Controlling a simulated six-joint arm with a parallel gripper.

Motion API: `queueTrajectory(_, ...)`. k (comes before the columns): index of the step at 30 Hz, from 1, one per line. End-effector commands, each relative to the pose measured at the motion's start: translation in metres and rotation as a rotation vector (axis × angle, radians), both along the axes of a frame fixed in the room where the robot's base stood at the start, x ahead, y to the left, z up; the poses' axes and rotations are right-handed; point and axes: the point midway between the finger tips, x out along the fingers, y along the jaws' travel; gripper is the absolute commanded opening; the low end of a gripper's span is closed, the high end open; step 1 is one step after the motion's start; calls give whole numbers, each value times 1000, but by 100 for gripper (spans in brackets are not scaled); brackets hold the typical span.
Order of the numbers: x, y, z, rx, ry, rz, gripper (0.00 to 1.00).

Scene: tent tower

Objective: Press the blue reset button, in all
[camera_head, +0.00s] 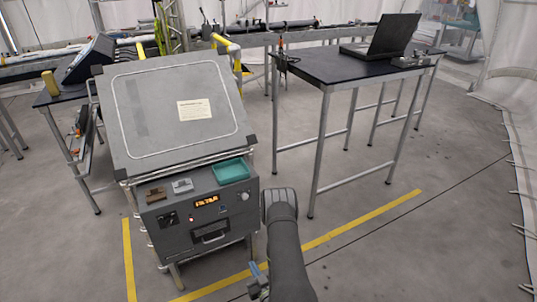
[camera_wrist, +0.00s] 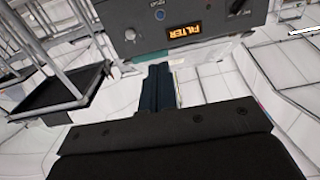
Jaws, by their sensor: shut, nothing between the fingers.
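The blue button (camera_wrist: 160,15) shows at the top of the wrist view as a small blue-ringed disc on the grey control panel (camera_wrist: 215,14). It sits beside the lit orange FILTER display (camera_wrist: 185,36). In the head view my gripper (camera_head: 258,268) is low, right of the cabinet, partly hidden by my arm.
A round knob (camera_wrist: 130,34) is near the display. A teal tray (camera_head: 231,171) and small blocks lie on the cabinet ledge. A black table with a laptop (camera_head: 385,40) stands at the right. Yellow floor tape (camera_head: 340,233) marks the open floor.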

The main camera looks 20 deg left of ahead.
Motion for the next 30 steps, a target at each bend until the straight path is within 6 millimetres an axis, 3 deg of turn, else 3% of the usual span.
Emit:
queueTrajectory(5,18,8,-4,-57,-5,-35,0)
queueTrajectory(12,85,34,-14,-247,28,-201,0)
queueTrajectory(18,130,63,-11,-343,136,-361,0)
queueTrajectory(24,149,102,-3,-359,310,-475,0)
queueTrajectory(30,148,139,5,-334,464,-515,0)
